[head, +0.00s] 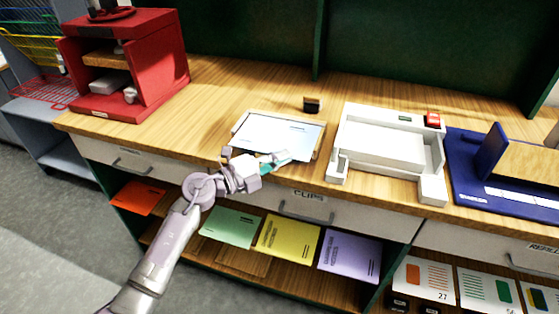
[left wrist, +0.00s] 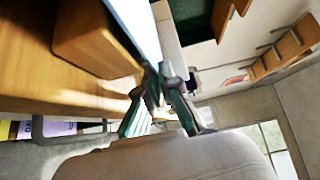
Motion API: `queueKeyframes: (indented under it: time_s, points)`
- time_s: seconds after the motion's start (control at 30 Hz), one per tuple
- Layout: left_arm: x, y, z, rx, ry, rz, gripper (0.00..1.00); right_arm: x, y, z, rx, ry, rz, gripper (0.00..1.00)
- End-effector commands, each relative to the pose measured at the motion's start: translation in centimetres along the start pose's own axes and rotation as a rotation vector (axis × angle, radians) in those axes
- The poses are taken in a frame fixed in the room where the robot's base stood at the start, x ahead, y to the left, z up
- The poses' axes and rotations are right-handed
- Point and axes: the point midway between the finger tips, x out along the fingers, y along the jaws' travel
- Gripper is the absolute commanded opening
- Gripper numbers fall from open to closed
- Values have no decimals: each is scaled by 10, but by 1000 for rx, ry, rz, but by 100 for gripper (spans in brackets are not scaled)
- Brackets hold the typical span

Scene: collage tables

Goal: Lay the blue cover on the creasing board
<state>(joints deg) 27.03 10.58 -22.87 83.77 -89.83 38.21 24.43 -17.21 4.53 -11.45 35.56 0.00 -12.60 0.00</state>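The pale blue cover (head: 278,135) shows as a flat sheet over the creasing board (head: 320,152) on the wooden counter, with a little of the board's rim visible around it. My left gripper (head: 284,157) is at the cover's front edge. In the left wrist view its fingertips (left wrist: 155,80) are close together at the edge of the cover (left wrist: 140,22) and look shut on it. The board's wooden side (left wrist: 92,38) is beside them. Whether the cover fully touches the board cannot be told. My right gripper is not in view.
A small dark block (head: 312,105) stands behind the board. A white machine (head: 435,188) is close on the right, with a blue trimmer (head: 470,190) beyond. A red press (head: 150,60) stands at left. Coloured covers, including a green one (head: 228,227), lie on the shelf below.

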Motion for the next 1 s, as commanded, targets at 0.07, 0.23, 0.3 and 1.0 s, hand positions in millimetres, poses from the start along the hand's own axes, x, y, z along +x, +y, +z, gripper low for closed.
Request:
queueKeyframes:
  time_s: [0.07, 0.23, 0.3, 1.0]
  points:
    - [1, 2, 1, 0, 0, -1, 0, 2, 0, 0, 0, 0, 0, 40]
    - [1, 2, 1, -1, 0, -1, 0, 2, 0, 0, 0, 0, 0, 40]
    - [1, 2, 1, -1, 0, -1, 0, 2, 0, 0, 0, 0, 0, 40]
    - [-13, 4, 1, 0, -1, 1, 35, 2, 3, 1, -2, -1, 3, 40]
